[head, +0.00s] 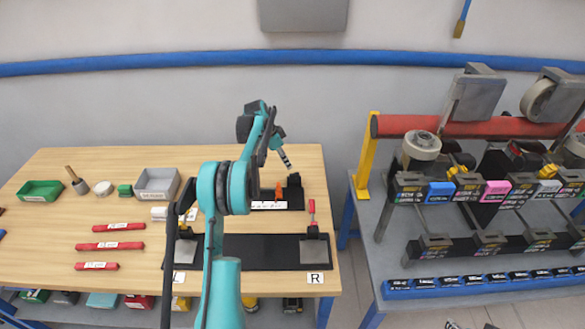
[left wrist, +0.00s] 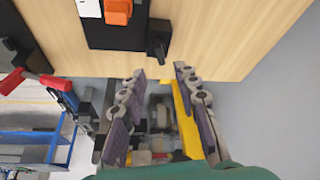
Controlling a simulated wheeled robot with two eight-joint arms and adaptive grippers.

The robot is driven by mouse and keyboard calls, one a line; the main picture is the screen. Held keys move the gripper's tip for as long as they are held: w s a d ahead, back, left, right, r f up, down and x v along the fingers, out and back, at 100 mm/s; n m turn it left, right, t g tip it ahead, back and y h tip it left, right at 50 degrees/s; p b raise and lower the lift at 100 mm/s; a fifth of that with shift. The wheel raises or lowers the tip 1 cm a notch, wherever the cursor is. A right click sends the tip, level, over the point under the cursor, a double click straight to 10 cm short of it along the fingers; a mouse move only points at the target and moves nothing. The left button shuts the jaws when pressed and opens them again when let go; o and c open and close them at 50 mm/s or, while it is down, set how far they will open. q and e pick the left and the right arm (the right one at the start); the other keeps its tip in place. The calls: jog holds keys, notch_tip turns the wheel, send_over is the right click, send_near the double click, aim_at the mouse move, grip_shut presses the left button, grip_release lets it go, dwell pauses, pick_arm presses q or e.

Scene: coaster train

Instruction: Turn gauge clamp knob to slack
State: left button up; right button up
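The gauge (head: 265,195) is a dark fixture with a white label near the table's right side. It carries an orange piece (head: 279,192) and a black upright part (head: 294,183) at its right end. In the left wrist view the orange piece (left wrist: 118,11) and a black knob-like part (left wrist: 158,40) show at the top. Which of these is the clamp knob, and its setting, I cannot tell. My left gripper (head: 288,163) hangs above and behind the gauge. In the left wrist view its fingers (left wrist: 160,82) are apart with nothing held, below the black part. My right gripper is not seen.
A black board marked L and R (head: 262,250) lies in front, with a red-handled clamp (head: 312,212) at its right end. Red bars (head: 110,245), a grey tray (head: 156,183) and a green bin (head: 40,191) lie left. A loaded rack (head: 475,215) stands right, across a gap.

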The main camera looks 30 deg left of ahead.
aim_at(294, 176)
pick_arm(q)
jog(key=b+x, duration=0.1)
jog(key=x, duration=0.6)
jog(key=shift+w+f, duration=0.2)
jog(key=shift+f, duration=0.1)
grip_shut()
